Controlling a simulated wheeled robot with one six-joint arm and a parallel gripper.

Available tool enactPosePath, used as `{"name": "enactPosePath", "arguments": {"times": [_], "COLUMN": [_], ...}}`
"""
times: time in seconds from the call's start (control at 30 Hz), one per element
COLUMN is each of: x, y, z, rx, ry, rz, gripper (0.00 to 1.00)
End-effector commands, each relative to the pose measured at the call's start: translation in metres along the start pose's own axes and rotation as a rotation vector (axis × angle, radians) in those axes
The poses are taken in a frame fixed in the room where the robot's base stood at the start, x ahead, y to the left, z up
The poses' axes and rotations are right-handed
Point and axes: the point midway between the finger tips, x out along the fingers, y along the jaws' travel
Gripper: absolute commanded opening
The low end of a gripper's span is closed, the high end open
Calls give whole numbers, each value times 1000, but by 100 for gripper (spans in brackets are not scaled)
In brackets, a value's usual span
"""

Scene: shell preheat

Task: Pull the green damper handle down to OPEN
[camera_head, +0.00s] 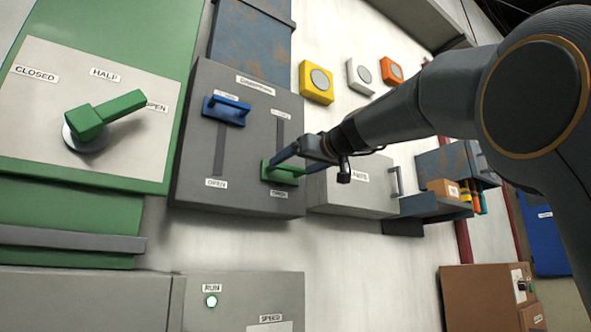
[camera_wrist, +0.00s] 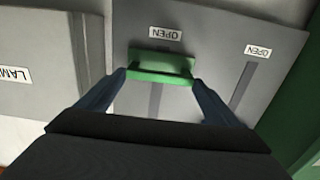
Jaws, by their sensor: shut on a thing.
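The green damper handle (camera_head: 286,172) sits at the lower end of its slot on the grey damper box, just above a label that reads OPEN in the wrist view. It also shows in the wrist view (camera_wrist: 160,66), where the picture is upside down. My gripper (camera_head: 278,163) is at the green handle, with its blue fingers shut on it. In the wrist view the fingers of my gripper (camera_wrist: 160,76) are at the two ends of the handle. A blue handle (camera_head: 227,110) is at the top of the slot to the left, with its own OPEN label below.
A green panel with a green lever (camera_head: 103,115) pointing to OPEN is on the left. A grey lamps box (camera_head: 350,195) adjoins the damper box on the right. A grey cabinet with a lit RUN button (camera_head: 211,301) is below.

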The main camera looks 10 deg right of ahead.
Motion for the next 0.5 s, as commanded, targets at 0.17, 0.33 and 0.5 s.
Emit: {"name": "enactPosePath", "arguments": {"times": [0.17,0.33,0.5], "x": [1,1,2], "y": [1,1,2], "z": [6,8,9], "rx": [-1,0,1], "ry": [-8,-12,-14], "rz": [-1,-2,-2], "gripper": [46,46,94]}}
